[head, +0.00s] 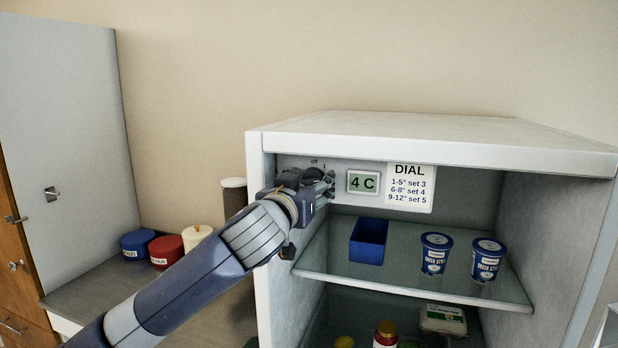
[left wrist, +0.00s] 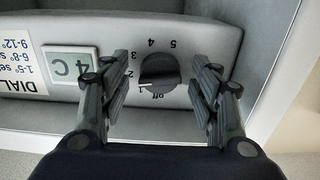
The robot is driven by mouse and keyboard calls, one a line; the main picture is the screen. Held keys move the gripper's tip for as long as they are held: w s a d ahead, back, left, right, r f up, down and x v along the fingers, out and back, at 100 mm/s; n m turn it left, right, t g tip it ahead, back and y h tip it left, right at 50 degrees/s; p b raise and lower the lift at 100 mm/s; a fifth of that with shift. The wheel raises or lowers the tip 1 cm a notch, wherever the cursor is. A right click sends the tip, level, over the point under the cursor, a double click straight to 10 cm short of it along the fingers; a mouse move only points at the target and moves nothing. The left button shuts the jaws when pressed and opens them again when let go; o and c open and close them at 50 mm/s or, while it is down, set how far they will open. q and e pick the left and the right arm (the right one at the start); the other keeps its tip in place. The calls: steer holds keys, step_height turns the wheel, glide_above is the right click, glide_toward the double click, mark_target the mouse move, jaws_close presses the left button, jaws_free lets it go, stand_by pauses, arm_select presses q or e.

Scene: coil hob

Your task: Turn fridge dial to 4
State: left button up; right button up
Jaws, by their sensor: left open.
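The fridge dial (left wrist: 159,73) is a dark round knob on the light control panel, seen upside down in the left wrist view. Its marks run off, 1, 2, 3, 4, 5, and its white pointer line is at about 1. My left gripper (left wrist: 161,62) is open, with one finger on each side of the dial; I cannot tell whether either touches it. In the head view my left gripper (head: 328,186) is at the panel and hides most of the dial. A display (head: 362,183) reads 4 C. My right gripper is not in view.
A sign (head: 409,187) beside the display reads DIAL, 1-5° set 3, 6-8° set 4, 9-12° set 5. The glass shelf (head: 400,281) below holds a blue box (head: 368,241) and two blue tubs (head: 436,254). The fridge's left wall (head: 262,240) is close to my arm.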

arm_select(q)
steer(key=c, duration=1.1)
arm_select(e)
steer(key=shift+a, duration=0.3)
arm_select(q)
steer(key=shift+m, duration=0.4)
steer(key=m, duration=0.7)
steer(key=shift+a, duration=0.1)
steer(key=m, duration=0.4)
steer(key=shift+w+m, duration=0.1)
steer(key=shift+m, duration=1.8)
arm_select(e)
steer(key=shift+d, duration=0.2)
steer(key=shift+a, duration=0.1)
